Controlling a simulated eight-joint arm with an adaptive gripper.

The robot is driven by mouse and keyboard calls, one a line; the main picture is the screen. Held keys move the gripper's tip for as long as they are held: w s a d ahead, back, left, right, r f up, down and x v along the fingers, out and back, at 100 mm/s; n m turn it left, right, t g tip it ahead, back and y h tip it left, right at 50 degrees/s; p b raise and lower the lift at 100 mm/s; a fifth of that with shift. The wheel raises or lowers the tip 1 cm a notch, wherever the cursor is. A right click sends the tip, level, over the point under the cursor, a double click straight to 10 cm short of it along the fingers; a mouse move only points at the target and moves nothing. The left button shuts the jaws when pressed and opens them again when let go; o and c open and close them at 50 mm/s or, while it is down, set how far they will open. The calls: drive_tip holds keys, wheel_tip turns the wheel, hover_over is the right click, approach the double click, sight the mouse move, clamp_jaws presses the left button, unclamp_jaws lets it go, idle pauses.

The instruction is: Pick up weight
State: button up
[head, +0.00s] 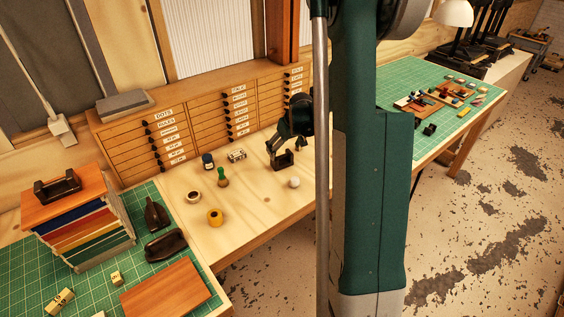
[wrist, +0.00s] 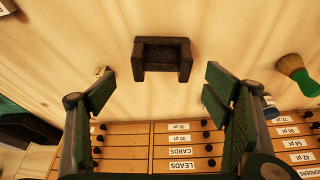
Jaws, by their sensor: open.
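The weight looks like a dark, rough, U-shaped block (wrist: 160,45) in the wrist view, lying on the pale wooden bench top. It also shows in the head view (head: 283,161), below the end of my arm. My gripper (wrist: 160,86) is open and empty. Its two green-padded fingers stand wide apart, with the block ahead of the gap between their tips and not between the pads. In the head view my gripper (head: 287,147) is close above the block. Whether a finger touches it cannot be told there.
A drawer cabinet (head: 190,122) stands behind the bench. A green-handled brush (wrist: 297,72), a dark bottle (head: 208,161), a yellow roll (head: 215,217) and a pale ball (head: 294,182) are nearby. The bench front (head: 260,205) is clear.

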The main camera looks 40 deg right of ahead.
drive_tip(key=shift+w+f, duration=0.1)
drive_tip(key=shift+f, duration=0.05)
drive_tip(key=shift+p+x, duration=0.35)
drive_tip(key=shift+x, duration=2.05)
drive_tip(key=shift+a, duration=0.1)
drive_tip(key=c, duration=1.7)
drive_tip(key=shift+c, duration=0.2)
wheel_tip(320, 180, up, 10)
drive_tip(key=shift+b, duration=0.3)
